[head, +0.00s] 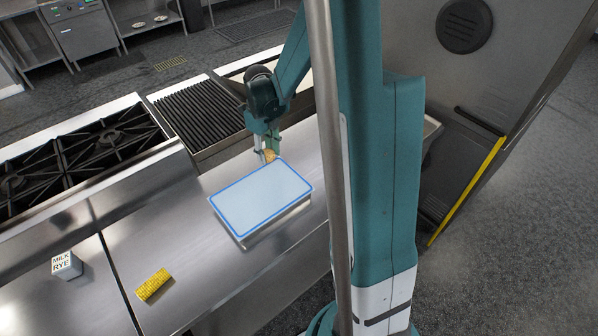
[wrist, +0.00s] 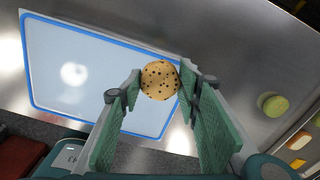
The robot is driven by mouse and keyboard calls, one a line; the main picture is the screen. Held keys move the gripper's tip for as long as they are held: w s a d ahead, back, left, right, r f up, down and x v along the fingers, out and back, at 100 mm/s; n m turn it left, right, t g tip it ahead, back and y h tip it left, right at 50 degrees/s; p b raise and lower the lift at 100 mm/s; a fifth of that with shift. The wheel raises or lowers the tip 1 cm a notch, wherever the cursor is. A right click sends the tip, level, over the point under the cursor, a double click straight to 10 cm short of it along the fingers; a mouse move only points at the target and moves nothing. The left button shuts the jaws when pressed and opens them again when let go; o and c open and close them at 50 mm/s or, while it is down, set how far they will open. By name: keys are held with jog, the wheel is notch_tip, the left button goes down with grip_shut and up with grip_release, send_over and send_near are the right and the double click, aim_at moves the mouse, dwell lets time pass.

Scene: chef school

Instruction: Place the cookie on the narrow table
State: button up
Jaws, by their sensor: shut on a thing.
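The cookie (wrist: 160,80) is round and golden with dark chips. It sits between the two green fingers of my gripper (wrist: 161,90), which is shut on it. In the head view the cookie (head: 270,155) shows small at the fingertips, by the far edge of a white board. The long steel table (head: 205,280) runs beneath the board and gripper. I cannot tell for sure whether this is the narrow table. The cookie overlaps the board's corner in the wrist view; its height above the surface is unclear.
The blue-rimmed white board (head: 262,197) takes up the table's middle. Corn (head: 154,285) and a small white carton (head: 66,265) lie to the left. A black grill (head: 200,117) and stove burners (head: 112,140) are behind. A green round item (wrist: 273,104) is at right.

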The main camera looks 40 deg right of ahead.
jog(key=s+d+m, duration=0.1)
jog(key=s+d, duration=0.4)
jog(key=d, duration=0.4)
jog(key=s+d+m, duration=0.2)
jog(key=s+d, duration=0.4)
jog(key=d, duration=0.3)
jog(key=shift+s+d+m+p, duration=0.2)
jog(key=shift+d+m+p, duration=0.05)
jog(key=shift+m+p, duration=0.05)
send_over(324, 170)
jog(key=shift+a+f, duration=0.15)
jog(key=shift+f, duration=2.75)
jog(key=shift+f, duration=0.1)
jog(key=shift+f+p, duration=0.3)
jog(key=shift+f, duration=1.7)
jog(key=shift+f, duration=0.2)
jog(key=o, duration=0.9)
jog(key=shift+r, duration=0.1)
jog(key=shift+r, duration=0.2)
